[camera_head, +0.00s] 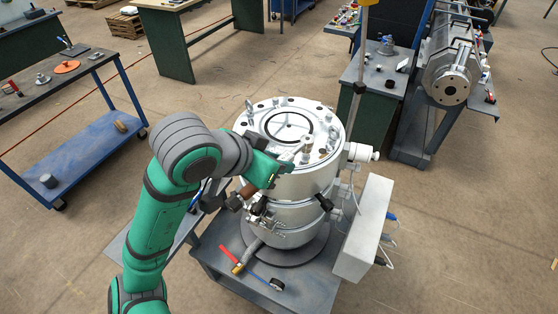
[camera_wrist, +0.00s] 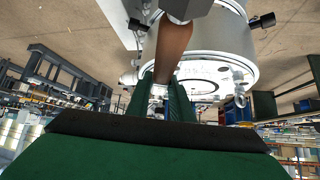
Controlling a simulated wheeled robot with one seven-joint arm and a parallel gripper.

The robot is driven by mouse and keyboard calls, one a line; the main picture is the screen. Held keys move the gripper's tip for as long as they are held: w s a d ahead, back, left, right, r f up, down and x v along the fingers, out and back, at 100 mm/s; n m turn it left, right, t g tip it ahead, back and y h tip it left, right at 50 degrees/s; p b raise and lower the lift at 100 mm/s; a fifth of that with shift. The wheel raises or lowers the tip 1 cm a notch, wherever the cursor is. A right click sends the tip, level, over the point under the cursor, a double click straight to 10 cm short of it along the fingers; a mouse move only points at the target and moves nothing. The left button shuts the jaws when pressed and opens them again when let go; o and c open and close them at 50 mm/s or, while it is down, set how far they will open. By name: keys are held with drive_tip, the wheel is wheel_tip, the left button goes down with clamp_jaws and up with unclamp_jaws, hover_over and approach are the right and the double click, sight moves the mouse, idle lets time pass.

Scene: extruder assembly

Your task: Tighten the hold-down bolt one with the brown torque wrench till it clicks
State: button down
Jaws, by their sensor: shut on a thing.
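The silver cylindrical extruder unit (camera_head: 297,187) stands upright on a grey table, with a round flange and several bolts and fittings on its top. My gripper (camera_head: 262,170) is at the front left edge of that top. In the wrist view my gripper (camera_wrist: 160,92) is shut on the brown torque wrench (camera_wrist: 173,45), whose brown handle runs between the green fingers. A short brown piece of the wrench (camera_head: 247,191) shows below my gripper in the head view. The wrench's working end is hidden, so I cannot tell whether it touches hold-down bolt one or which bolt that is.
A white box (camera_head: 363,228) with cables stands at the unit's right. A blue cart (camera_head: 75,150) is at the left, with open floor between.

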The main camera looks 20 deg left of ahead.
drive_tip(key=shift+f, duration=1.25)
drive_tip(key=shift+w+a+m+g+h, duration=0.75)
drive_tip(key=shift+w+a+m+h, duration=0.2)
drive_tip(key=shift+m, duration=0.55)
drive_tip(key=shift+w+a+m+g+h, duration=0.8)
drive_tip(key=shift+a+m, duration=0.25)
drive_tip(key=shift+m, duration=0.45)
drive_tip(key=shift+w+a+m+g+h, duration=0.75)
drive_tip(key=shift+a+m+h, duration=0.25)
drive_tip(key=shift+m, duration=0.5)
drive_tip(key=shift+w+a+m+g+h, duration=0.3)
drive_tip(key=shift+w+m+g, duration=0.2)
drive_tip(key=shift+w+m, duration=0.3)
drive_tip(key=shift+w+a+m+g, duration=0.15)
drive_tip(key=shift+w+m+g, duration=0.5)
drive_tip(key=shift+m, duration=0.2)
drive_tip(key=shift+w+a+m+g, duration=0.1)
drive_tip(key=shift+w+m+g, duration=0.5)
drive_tip(key=shift+m, duration=0.25)
drive_tip(key=shift+r+h, duration=0.25)
drive_tip(key=shift+r, duration=0.4)
